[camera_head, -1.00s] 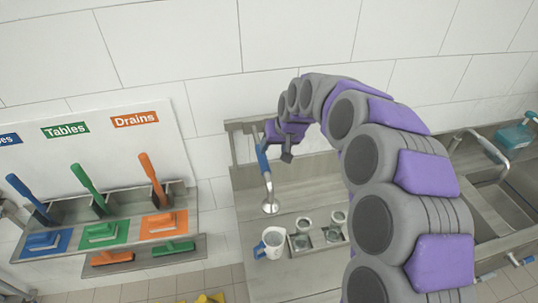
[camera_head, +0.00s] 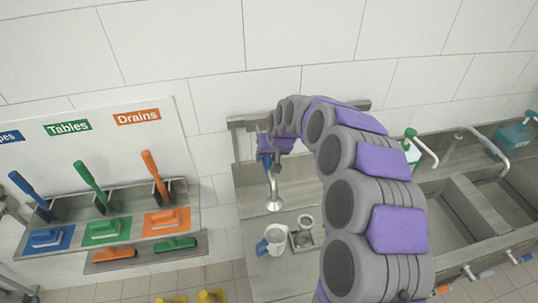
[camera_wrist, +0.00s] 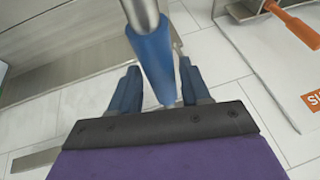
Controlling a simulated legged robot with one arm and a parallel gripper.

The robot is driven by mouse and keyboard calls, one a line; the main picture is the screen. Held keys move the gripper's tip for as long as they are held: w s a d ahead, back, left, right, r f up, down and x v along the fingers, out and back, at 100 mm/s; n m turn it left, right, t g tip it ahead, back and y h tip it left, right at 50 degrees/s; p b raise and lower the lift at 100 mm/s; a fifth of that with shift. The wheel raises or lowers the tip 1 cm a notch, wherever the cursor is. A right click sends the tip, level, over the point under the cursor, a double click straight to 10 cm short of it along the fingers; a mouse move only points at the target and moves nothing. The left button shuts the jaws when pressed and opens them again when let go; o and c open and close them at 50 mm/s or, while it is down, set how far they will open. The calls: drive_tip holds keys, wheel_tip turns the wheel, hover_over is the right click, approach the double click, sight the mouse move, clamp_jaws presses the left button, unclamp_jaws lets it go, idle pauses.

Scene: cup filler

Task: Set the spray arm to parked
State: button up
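The spray arm is a metal tube with a blue grip and a round metal head (camera_head: 274,204). It hangs down at the left end of the steel counter in the head view. In the wrist view its blue grip (camera_wrist: 152,58) runs from the top down between my fingers. My gripper (camera_wrist: 160,88) is open around the grip, with a visible gap to each finger. In the head view my gripper (camera_head: 277,153) is at the upper end of the spray arm, partly hidden by my arm links.
A measuring jug (camera_head: 274,241) with a blue handle stands below the spray head, beside small cups (camera_head: 303,232). Coloured brushes (camera_head: 98,190) hang on a rack at the left. A steel sink (camera_head: 440,215) lies to the right. My arm covers part of the counter.

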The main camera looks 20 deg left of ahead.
drive_tip(key=shift+a+f, duration=0.15)
drive_tip(key=shift+a, duration=0.5)
drive_tip(key=c, duration=0.3)
drive_tip(key=shift+c, duration=0.7)
drive_tip(key=shift+w+d, duration=0.3)
drive_tip(key=shift+d, duration=0.4)
clamp_jaws()
drive_tip(key=s+a+b, duration=0.1)
drive_tip(key=s+a, duration=0.2)
drive_tip(key=a, duration=0.2)
drive_tip(key=shift+s+a, duration=0.15)
drive_tip(key=shift+s, duration=0.15)
